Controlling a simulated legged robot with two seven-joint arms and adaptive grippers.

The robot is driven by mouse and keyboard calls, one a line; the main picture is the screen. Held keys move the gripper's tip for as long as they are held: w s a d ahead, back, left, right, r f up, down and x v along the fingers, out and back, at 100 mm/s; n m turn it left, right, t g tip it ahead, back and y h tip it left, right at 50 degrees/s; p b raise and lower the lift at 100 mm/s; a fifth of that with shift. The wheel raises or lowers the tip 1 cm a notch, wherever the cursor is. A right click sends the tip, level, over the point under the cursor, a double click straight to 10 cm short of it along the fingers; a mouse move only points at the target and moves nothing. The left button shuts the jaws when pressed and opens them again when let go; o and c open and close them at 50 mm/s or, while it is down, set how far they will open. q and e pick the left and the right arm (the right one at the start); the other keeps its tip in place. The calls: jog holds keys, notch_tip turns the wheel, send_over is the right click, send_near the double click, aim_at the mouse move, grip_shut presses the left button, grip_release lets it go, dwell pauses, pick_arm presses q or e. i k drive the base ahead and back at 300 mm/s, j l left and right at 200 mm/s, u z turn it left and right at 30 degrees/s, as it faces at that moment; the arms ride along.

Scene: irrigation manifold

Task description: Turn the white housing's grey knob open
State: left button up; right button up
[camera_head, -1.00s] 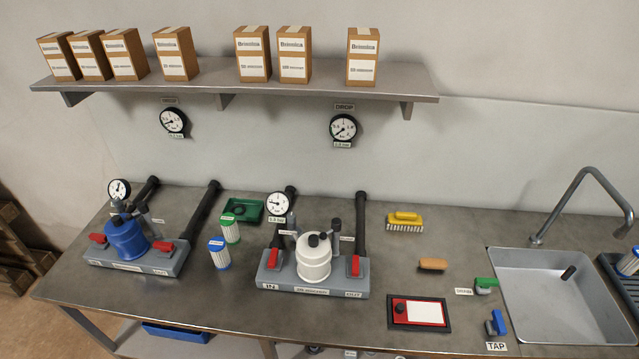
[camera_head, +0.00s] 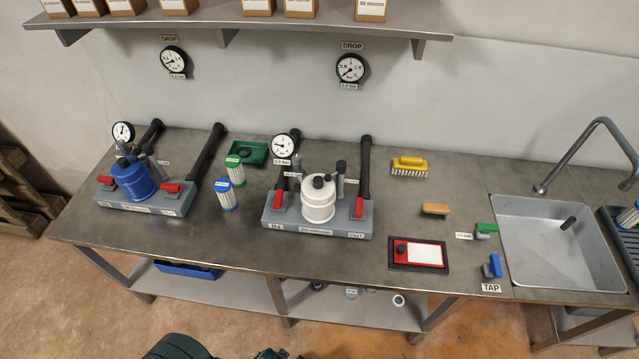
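The white housing (camera_head: 318,204) stands upright on a grey manifold block (camera_head: 345,225) at the middle of the bench. A small dark knob (camera_head: 318,182) sits on its lid. Behind it, to the right, is a grey post with a dark cap (camera_head: 341,166). A grey upright piece also stands behind the housing at the left. Which of these is the grey knob, and how it is turned, is too small to tell. Red levers (camera_head: 280,200) and (camera_head: 359,208) flank the housing. Neither of my grippers shows.
A blue housing (camera_head: 133,182) with red levers stands on another block at the left. Filter cartridges (camera_head: 226,195) stand between the blocks. A red-and-white panel (camera_head: 419,253), a brush (camera_head: 409,165) and a sink (camera_head: 555,248) lie to the right. Bench front is mostly clear.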

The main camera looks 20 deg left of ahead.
aim_at(297, 158)
jog(key=i+l, duration=0.1)
jog(key=i+l+u, duration=0.25)
jog(key=l+u, duration=0.3)
jog(key=i+l+u, duration=0.1)
jog(key=l+u, duration=0.25)
jog(key=u, duration=0.65)
